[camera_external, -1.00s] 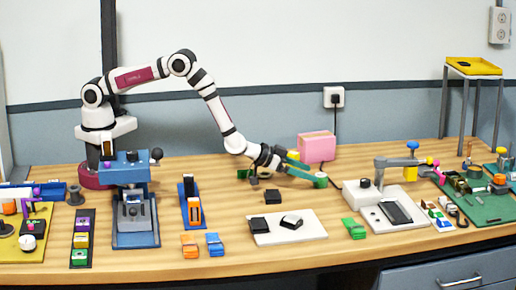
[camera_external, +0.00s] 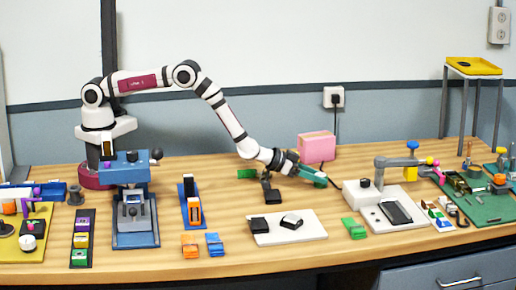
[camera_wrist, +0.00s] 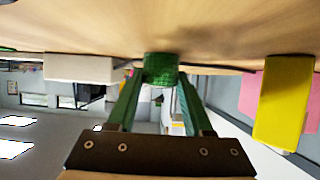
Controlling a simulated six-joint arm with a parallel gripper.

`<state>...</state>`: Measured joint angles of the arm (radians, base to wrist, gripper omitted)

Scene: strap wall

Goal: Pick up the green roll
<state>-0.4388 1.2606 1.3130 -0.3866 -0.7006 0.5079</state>
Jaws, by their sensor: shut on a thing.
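The green roll (camera_wrist: 161,68) is a short green cylinder, seen between the fingertips in the wrist view. My gripper (camera_wrist: 160,84) has green fingers that close in on it from both sides and is shut on it. In the external view my gripper (camera_external: 318,178) points down to the right, in front of the pink box. The roll is hard to make out there against the green fingers. I cannot tell whether it touches the table.
The pink box (camera_external: 317,147) stands just behind my gripper. A yellow block (camera_wrist: 284,102) shows at the right of the wrist view. A white device (camera_external: 385,205) stands to the right, and a white plate (camera_external: 287,227) with black pieces lies in front.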

